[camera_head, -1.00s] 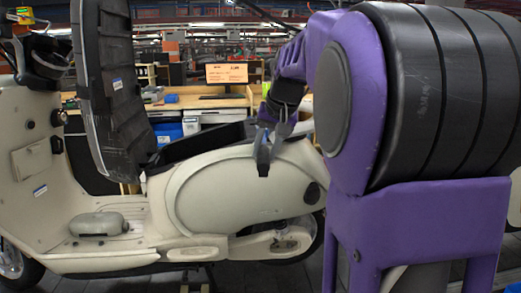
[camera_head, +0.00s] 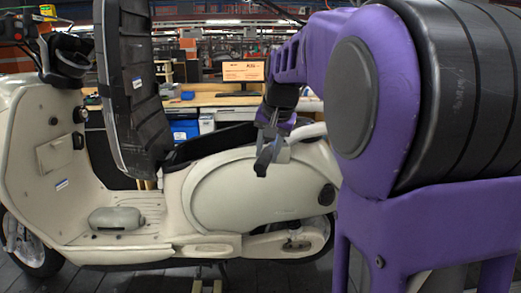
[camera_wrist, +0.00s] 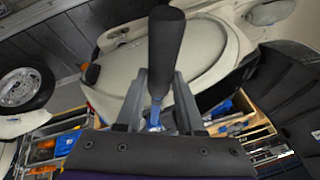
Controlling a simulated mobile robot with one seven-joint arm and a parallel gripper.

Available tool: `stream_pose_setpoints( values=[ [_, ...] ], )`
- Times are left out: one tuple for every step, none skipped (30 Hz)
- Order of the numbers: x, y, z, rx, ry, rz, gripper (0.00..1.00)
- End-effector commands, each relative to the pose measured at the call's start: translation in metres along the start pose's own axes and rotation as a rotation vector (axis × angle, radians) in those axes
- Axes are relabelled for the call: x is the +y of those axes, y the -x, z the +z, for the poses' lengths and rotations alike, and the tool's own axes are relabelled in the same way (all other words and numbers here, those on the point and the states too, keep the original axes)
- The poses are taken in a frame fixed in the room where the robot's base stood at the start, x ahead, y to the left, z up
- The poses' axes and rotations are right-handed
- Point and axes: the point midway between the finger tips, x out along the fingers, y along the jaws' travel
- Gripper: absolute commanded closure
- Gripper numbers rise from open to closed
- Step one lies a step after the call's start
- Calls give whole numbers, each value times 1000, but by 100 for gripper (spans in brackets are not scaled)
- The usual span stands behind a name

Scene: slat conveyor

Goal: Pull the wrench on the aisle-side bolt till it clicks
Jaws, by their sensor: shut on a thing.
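My gripper (camera_head: 266,162) hangs fingers down beside the scooter's rounded rear side panel (camera_head: 235,190) in the head view. I take this tool to be the wrench. The handle stands out past the fingertips, over the pale panel (camera_wrist: 208,55). A blue part of it shows lower between the fingers. The head view does not show the wrench clearly. I cannot make out the aisle-side bolt or whether the wrench is on it.
The cream scooter's tall black part (camera_head: 133,90) stands upright left of my gripper. A grey lump (camera_head: 116,218) lies on its footboard. Behind are a wooden bench (camera_head: 215,100) and a blue bin (camera_head: 185,129). In the wrist view a wheel (camera_wrist: 22,90) shows at left.

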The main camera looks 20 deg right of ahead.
Motion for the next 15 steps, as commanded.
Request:
stream_pose_setpoints(
  values=[
    [-6, 1, 0, 3, -12, 3, 100],
    [-8, 1, 1, 6, -21, 8, 100],
    [-10, 0, 1, 9, -34, 13, 100],
    [-12, 0, 1, 12, -43, 16, 100],
    [-14, -1, 1, 15, -50, 20, 100],
    [-15, -1, 1, 18, -59, 23, 100],
    [-16, -2, 1, 20, -65, 25, 100],
    [-16, -2, 1, 21, -70, 26, 100],
    [-17, -2, 2, 23, -73, 27, 100],
    [-17, -2, 2, 23, -75, 28, 100],
    [-17, -3, 2, 24, -76, 28, 100],
    [-17, -3, 2, 24, -76, 29, 100],
    [-17, -3, 2, 24, -76, 29, 100],
    [-17, -3, 2, 24, -76, 28, 100],
    [-17, -3, 2, 24, -76, 28, 100]
  ],
)
